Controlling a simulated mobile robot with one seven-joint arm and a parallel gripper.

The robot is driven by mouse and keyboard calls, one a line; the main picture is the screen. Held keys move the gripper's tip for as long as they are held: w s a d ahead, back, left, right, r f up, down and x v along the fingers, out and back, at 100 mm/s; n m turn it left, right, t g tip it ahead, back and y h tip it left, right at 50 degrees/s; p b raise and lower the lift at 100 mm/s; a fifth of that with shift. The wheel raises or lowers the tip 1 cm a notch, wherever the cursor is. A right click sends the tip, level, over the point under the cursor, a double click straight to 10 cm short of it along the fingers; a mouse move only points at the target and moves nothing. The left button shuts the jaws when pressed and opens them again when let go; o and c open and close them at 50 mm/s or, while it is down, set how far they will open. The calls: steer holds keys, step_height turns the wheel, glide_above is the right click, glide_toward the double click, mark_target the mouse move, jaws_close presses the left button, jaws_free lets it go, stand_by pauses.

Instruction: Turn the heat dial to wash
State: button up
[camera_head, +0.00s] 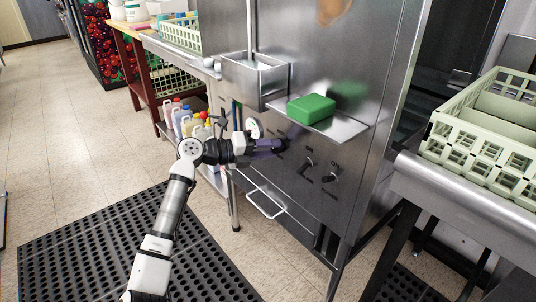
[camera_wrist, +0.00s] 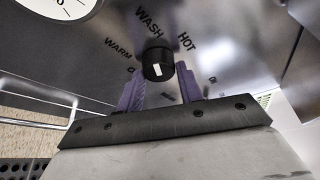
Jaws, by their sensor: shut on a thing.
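The heat dial (camera_wrist: 158,60) is a black round knob with a white mark on its face, seen in the wrist view. The words WARM, WASH and HOT are printed around it on the steel panel, with WASH just above it. My gripper (camera_wrist: 158,76) has its two purple fingers on either side of the dial, shut on it. In the head view my gripper (camera_head: 272,146) reaches the machine's front panel and hides the dial. I cannot tell exactly which label the white mark points to.
Two black switches (camera_head: 308,163) (camera_head: 329,178) sit right of my gripper, and a white gauge (camera_head: 253,128) to its left. Above are a shelf with a green block (camera_head: 311,108) and a steel box (camera_head: 250,84). A handle (camera_head: 266,205) sticks out below.

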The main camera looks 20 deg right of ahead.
steer(key=shift+m, duration=0.5)
steer(key=o, duration=1)
steer(key=shift+a, duration=0.1)
steer(key=a+r, duration=0.2)
steer(key=a, duration=1.1)
steer(key=shift+a+r+b, duration=0.2)
steer(key=shift+r+b, duration=0.15)
steer(key=shift+b, duration=0.05)
